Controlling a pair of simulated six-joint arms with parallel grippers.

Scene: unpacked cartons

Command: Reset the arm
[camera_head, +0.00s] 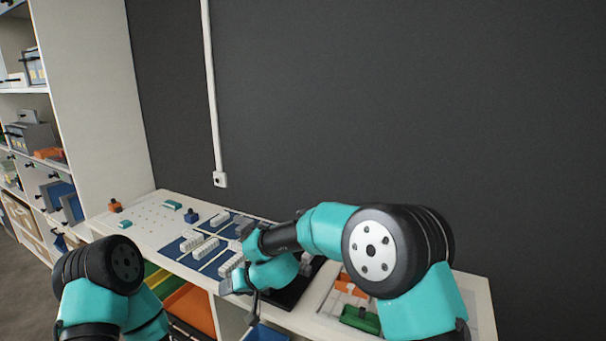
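My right arm (384,250) reaches from the lower right across the table toward the left. Its gripper (238,286) is near the table's front edge, small and partly covered by its own wrist, so I cannot tell whether its fingers are open or shut. My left arm (105,266) is bent at the lower left, in front of the table. Its gripper is out of view.
A white table (145,228) runs along the dark wall. It bears blue mats with several white block rows (192,243), a black tray (291,291) and a green item (360,318). Orange (192,308) and other bins sit below. A shelf (45,130) stands left.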

